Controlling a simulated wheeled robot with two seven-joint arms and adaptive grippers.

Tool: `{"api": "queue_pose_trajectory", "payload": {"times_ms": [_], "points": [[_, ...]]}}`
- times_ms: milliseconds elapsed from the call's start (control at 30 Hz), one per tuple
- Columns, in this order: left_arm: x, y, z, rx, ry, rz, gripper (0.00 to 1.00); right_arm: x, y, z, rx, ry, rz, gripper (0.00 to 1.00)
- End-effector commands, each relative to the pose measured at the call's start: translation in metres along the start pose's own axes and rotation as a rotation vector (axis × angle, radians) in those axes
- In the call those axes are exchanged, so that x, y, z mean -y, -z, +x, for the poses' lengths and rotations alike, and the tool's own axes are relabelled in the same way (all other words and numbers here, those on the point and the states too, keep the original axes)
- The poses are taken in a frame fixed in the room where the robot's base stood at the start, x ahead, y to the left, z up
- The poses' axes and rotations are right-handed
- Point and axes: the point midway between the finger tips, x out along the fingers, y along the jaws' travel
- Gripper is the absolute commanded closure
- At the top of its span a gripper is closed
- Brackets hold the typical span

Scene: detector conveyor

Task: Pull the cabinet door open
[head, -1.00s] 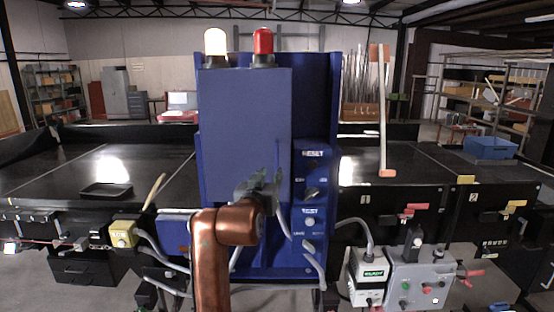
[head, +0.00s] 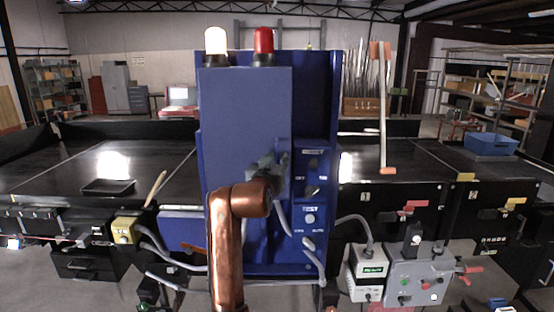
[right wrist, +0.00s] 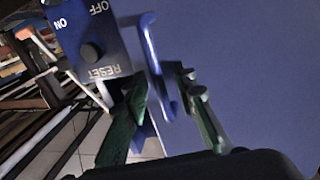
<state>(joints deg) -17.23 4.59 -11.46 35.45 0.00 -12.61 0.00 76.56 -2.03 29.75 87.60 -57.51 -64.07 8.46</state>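A blue cabinet (head: 240,115) stands in the middle of the head view, with a flat front door panel. My right gripper (head: 272,170) is at the right part of the cabinet front, beside the panel of switches (head: 311,190). In the right wrist view, my gripper's green fingers (right wrist: 162,100) stand apart on either side of a blue handle (right wrist: 158,65) on the large blue surface (right wrist: 250,70). A gap shows by the handle; I cannot tell whether a finger touches it. The handle is mostly hidden in the head view. My left gripper is not in view.
A white lamp (head: 216,42) and a red lamp (head: 264,42) top the cabinet. Black conveyor tables (head: 60,180) stand on both sides.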

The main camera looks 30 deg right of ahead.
Motion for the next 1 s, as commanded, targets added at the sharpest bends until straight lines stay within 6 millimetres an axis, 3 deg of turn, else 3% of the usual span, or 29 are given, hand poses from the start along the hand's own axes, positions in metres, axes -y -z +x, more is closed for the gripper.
{"api": "queue_pose_trajectory", "payload": {"times_ms": [400,1000], "points": [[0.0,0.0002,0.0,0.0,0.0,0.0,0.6,0.0003,-0.0001,-0.0004,0.0,0.0,0.0,1.0],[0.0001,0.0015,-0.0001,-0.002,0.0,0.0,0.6,0.0,-0.0001,-0.0007,0.0,-0.001,0.0,1.0]]}}
